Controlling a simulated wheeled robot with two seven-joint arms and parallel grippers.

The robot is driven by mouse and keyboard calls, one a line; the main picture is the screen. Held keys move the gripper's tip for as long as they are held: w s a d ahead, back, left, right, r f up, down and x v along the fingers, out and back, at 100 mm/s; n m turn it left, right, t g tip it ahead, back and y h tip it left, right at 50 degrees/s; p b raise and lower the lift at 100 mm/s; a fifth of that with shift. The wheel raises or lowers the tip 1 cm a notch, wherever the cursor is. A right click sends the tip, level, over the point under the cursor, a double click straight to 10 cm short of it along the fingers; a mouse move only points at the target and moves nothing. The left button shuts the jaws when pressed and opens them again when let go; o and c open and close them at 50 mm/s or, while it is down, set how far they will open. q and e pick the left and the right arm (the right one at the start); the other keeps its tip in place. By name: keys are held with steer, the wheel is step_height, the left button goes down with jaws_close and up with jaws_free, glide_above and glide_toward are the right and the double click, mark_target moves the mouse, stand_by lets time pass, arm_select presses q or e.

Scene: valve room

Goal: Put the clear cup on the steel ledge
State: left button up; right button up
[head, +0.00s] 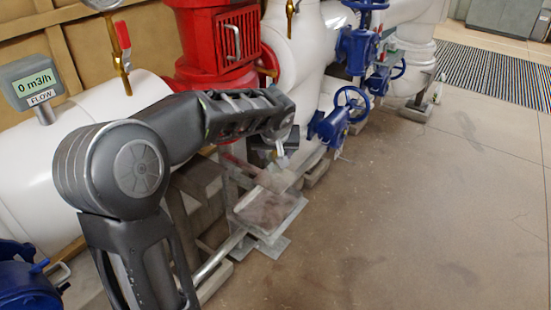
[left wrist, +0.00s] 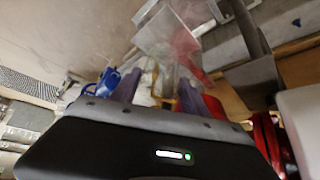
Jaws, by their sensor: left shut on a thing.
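My left gripper (head: 282,158) reaches in from the left in the head view, fingers pointing down, beside the white pipes. In the left wrist view the gripper (left wrist: 160,92) is shut on a see-through thing, which looks like the clear cup (left wrist: 160,76). Its outline is faint and blurred, and its tilt is hard to tell. A grey, flat steel ledge (head: 266,212) stands low, below the gripper in the head view. It also seems to show beyond the fingers in the left wrist view (left wrist: 166,28). The cup appears apart from it. My right gripper is not in view.
White pipes (head: 85,120), a red valve body (head: 215,45) and blue handwheel valves (head: 330,120) line the wall. A flow meter (head: 35,82) reads 0 m3/h. A metal rail (head: 220,255) runs near the floor. The floor on the right (head: 420,220) is clear.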

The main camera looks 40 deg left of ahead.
arm_select(q)
steer(key=shift+w+a, duration=0.2)
steer(key=shift+w, duration=0.05)
steer(key=shift+w+a+f, duration=0.1)
steer(key=shift+w+f, duration=0.05)
steer(key=shift+f, duration=1.6)
steer(key=shift+f+b, duration=0.15)
steer(key=shift+b, duration=0.3)
steer(key=o, duration=1.3)
steer(key=shift+o, duration=0.2)
